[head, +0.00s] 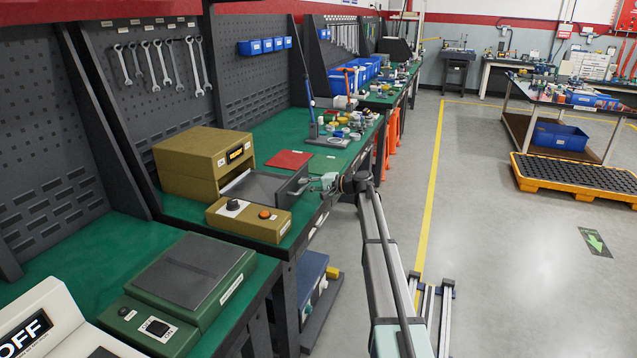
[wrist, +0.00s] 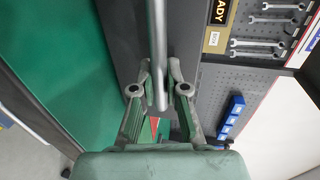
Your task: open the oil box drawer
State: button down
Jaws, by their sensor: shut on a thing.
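The oil box (head: 205,163) is a tan-gold box with a small lit display, on the green bench in the head view. Its dark grey drawer (head: 262,188) stands out from the box toward the aisle. My gripper (head: 327,183) is at the drawer's front, on the aisle side. In the wrist view, my gripper (wrist: 160,88) has its two fingers closed around the silver bar handle (wrist: 157,45), which runs vertically in the picture. The display's label (wrist: 220,12) shows at the top right there.
A tan control unit (head: 248,218) with a black knob and an orange button sits in front of the drawer. A red mat (head: 289,160) lies behind it. A green device (head: 188,285) stands on the nearer bench.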

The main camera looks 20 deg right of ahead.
jog(key=shift+s+d, duration=0.25)
jog(key=shift+d, duration=0.15)
jog(key=c, duration=1.2)
grip_release()
jog(key=v, duration=1.2)
jog(key=shift+d+f, duration=0.1)
